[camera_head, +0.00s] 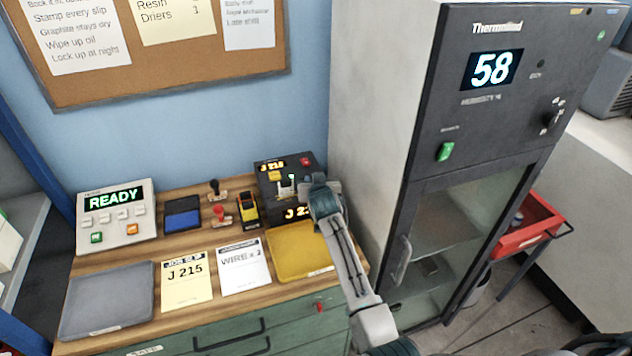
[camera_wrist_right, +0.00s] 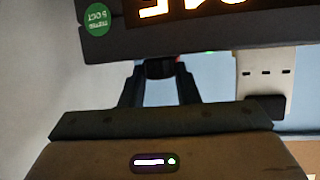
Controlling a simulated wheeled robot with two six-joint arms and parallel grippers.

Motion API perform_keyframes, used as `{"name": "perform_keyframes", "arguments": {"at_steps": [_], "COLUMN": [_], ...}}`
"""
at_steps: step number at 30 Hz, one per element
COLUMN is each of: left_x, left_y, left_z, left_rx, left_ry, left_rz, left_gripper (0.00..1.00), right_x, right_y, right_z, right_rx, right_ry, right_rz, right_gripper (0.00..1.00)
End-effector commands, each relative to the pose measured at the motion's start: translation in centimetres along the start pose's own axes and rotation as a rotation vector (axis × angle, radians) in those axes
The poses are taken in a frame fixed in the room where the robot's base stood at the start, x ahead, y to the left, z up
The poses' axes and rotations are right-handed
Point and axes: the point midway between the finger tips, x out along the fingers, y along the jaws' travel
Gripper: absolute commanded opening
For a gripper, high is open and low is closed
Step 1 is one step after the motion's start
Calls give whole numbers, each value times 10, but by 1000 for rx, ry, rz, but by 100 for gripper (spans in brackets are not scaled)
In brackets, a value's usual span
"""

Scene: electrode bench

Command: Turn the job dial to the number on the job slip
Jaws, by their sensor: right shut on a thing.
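The job slip (camera_head: 187,279) lies on the wooden bench and reads J 215. The dark job unit (camera_head: 268,187) stands at the back right of the bench. My right gripper (camera_head: 292,188) is at this unit. In the right wrist view my right gripper (camera_wrist_right: 160,80) is shut on a dark knob (camera_wrist_right: 160,68), apparently the job dial, below a partly cropped orange display (camera_wrist_right: 190,8). My left gripper is in neither view.
A yellow tray (camera_head: 300,262) and a wire sheet (camera_head: 244,268) lie before the unit. Stamps (camera_head: 220,212), a blue ink pad (camera_head: 183,219), a READY panel (camera_head: 117,216) and a grey tray (camera_head: 107,302) are left. The tall cabinet (camera_head: 390,120) stands close on the right.

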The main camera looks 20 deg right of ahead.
Motion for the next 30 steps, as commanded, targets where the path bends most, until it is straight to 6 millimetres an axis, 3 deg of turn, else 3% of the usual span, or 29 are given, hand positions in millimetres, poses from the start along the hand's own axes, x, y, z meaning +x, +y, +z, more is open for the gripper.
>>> {"name": "perform_keyframes", "arguments": {"at_steps": [19,20,23,30], "left_x": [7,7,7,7], "left_y": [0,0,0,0], "left_z": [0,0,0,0], "left_rx": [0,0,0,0], "left_ry": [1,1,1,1], "left_rz": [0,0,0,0], "left_gripper": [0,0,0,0], "right_x": [0,0,0,0], "right_y": [-1,-1,-1,-1], "right_z": [0,0,0,0], "right_rx": [21,21,21,20], "right_ry": [0,0,0,0], "right_rz": [48,48,48,48], "right_gripper": [6,30,50,50]}}
